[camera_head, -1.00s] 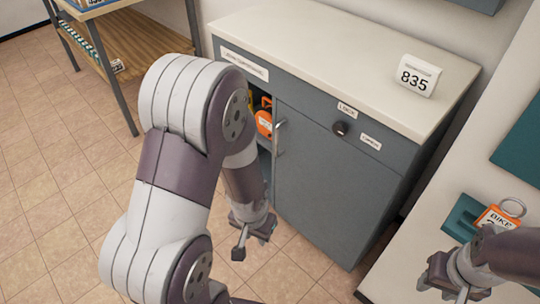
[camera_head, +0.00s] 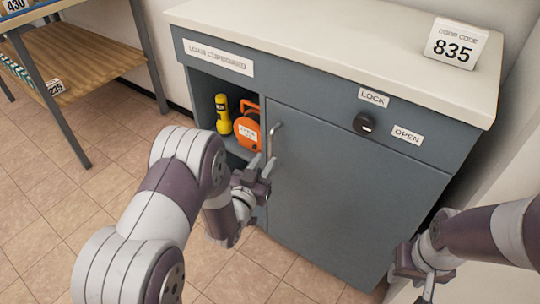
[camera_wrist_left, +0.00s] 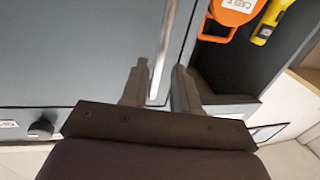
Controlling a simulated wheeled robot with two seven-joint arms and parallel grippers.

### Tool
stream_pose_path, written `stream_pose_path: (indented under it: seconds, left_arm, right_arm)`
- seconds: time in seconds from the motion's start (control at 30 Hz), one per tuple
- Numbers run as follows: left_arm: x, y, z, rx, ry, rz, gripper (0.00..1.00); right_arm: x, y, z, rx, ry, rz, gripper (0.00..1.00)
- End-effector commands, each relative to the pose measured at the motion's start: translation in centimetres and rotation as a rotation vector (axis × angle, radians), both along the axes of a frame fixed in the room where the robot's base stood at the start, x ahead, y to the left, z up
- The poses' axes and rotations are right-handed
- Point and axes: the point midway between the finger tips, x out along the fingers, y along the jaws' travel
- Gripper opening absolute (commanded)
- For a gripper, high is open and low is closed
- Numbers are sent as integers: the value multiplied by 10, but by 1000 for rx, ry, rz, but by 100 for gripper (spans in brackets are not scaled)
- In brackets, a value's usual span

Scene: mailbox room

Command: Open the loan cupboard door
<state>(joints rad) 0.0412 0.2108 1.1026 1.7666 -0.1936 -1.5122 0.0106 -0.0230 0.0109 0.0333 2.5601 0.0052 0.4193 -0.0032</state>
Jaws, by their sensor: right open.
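The grey loan cupboard (camera_head: 215,61) has a door (camera_head: 340,185) covering its right part; the left compartment is uncovered. A vertical metal handle (camera_head: 273,138) is at the door's left edge. A dark knob (camera_head: 364,124) sits between the LOCK label (camera_head: 373,97) and the OPEN label (camera_head: 407,135). My left gripper (camera_head: 265,170) is at the handle's lower end. In the left wrist view its fingers (camera_wrist_left: 161,85) are apart, with the handle (camera_wrist_left: 163,55) running between them; I see no clear contact. My right gripper (camera_head: 426,284) is open and empty at lower right.
A yellow torch (camera_head: 222,112) and an orange case (camera_head: 247,128) are in the open compartment. A sign reading 835 (camera_head: 455,43) stands on the cream countertop (camera_head: 310,38). A metal-legged shelf (camera_head: 85,70) stands at left. Tiled floor is clear in front.

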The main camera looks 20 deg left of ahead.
Motion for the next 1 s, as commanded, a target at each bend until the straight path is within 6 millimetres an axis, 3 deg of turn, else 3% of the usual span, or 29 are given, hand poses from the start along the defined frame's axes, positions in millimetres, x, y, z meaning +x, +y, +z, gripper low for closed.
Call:
stream_pose_path:
  seconds: [0.1,0.23,0.57,0.67,1.0]
  left_arm:
    - [25,-4,-3,1,-2,-2,30]
    - [42,-6,-2,1,-1,0,30]
    - [49,-7,0,0,2,0,30]
    - [48,-7,0,0,2,0,1]
    - [51,-10,-1,1,1,-1,0]
  right_arm:
    - [0,0,-11,0,0,0,43]
    - [0,0,-14,0,0,0,43]
    - [0,0,-14,0,0,0,43]
    - [0,0,-14,0,0,0,43]
    - [0,0,-16,0,0,0,43]
